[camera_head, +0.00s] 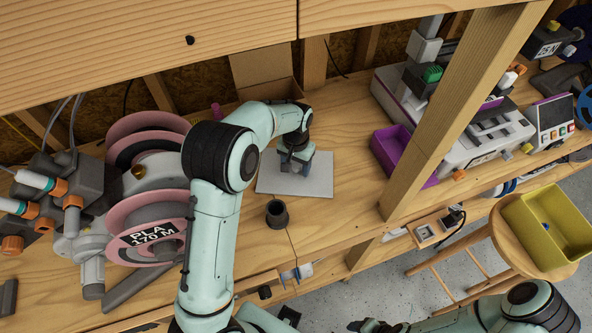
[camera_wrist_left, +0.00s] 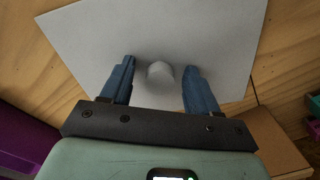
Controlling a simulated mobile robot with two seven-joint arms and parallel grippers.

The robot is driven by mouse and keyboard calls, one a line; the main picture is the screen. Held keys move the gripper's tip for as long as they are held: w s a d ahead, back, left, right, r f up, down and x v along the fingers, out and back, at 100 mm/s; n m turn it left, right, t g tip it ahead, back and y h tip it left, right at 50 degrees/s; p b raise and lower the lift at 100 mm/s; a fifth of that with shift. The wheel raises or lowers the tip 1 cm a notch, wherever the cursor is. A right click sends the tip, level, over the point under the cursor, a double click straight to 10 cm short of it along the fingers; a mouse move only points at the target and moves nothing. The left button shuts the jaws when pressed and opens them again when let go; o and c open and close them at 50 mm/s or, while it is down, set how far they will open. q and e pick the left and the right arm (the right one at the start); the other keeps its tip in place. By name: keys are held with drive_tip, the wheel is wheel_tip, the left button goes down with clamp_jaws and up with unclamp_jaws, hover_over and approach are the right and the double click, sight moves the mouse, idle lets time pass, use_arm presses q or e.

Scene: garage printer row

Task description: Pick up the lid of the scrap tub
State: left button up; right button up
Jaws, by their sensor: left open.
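A flat, light grey square plate (camera_head: 318,182) with a round knob lies on the wooden bench; I take it to be the lid. In the left wrist view the plate (camera_wrist_left: 215,35) fills much of the picture, and its knob (camera_wrist_left: 160,74) stands between my fingers. My left gripper (camera_head: 294,166) is over the plate, and in the wrist view the left gripper (camera_wrist_left: 158,82) is open with a blue finger on each side of the knob, apart from it. The gripper hides the knob in the head view. My right gripper (camera_head: 368,326) shows only partly at the bottom edge.
A dark cup (camera_head: 277,214) stands in front of the plate. Pink filament spools (camera_head: 150,225) are to the left, a purple bin (camera_head: 392,150) and wooden post (camera_head: 450,115) to the right. A cardboard box (camera_head: 262,75) is behind. A yellow tub (camera_head: 540,228) sits on a stool.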

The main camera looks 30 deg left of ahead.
use_arm(q)
clamp_jaws()
